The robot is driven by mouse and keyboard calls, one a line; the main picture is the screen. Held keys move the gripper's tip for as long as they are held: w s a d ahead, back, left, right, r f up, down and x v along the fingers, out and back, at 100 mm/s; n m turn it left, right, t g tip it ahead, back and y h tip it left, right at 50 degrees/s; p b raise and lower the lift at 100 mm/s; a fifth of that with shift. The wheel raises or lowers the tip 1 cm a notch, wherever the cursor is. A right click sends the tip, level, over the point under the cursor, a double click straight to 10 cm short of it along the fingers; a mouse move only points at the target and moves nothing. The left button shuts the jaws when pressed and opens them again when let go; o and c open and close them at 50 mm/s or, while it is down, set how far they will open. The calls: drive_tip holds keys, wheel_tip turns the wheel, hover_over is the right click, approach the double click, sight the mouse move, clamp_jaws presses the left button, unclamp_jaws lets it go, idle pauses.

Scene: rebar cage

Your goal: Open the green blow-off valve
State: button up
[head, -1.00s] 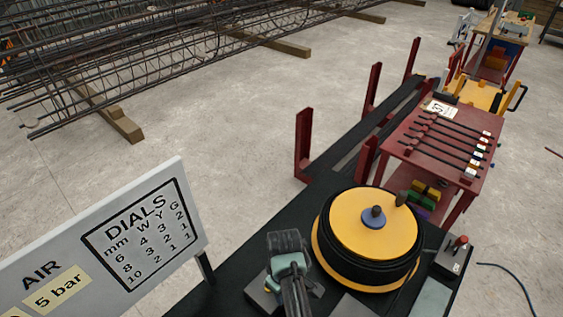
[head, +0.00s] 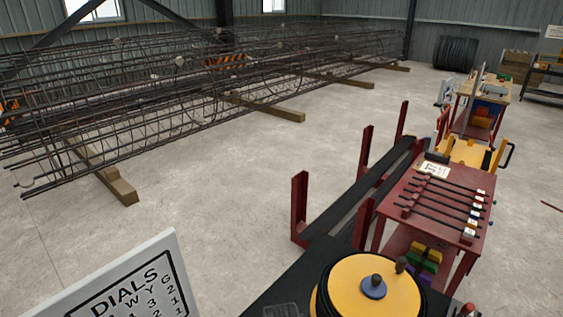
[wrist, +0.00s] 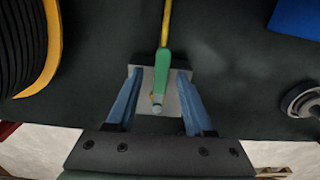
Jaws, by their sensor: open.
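A green lever (wrist: 162,70), likely the blow-off valve handle, shows in the wrist view with a thin yellow rod (wrist: 165,22) running up from it. A small grey plate (wrist: 147,88) lies under it, with a pale round tip at the lever's lower end. My gripper (wrist: 158,84) is open, its two blue fingers on either side of the lever with gaps between. I cannot tell whether the fingers are level with it. The valve does not show in the head view.
A yellow-topped reel (head: 350,280) stands on the dark bench, its rim left in the wrist view (wrist: 52,50). A white DIALS board (head: 120,285) is at lower left. A red table (head: 415,205) holds several rods. A blue block (wrist: 297,18) is at upper right. Open floor lies beyond.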

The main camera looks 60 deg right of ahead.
wheel_tip(320, 180, up, 13)
drive_tip(key=b, duration=0.1)
drive_tip(key=shift+b, duration=0.4)
idle(0.6)
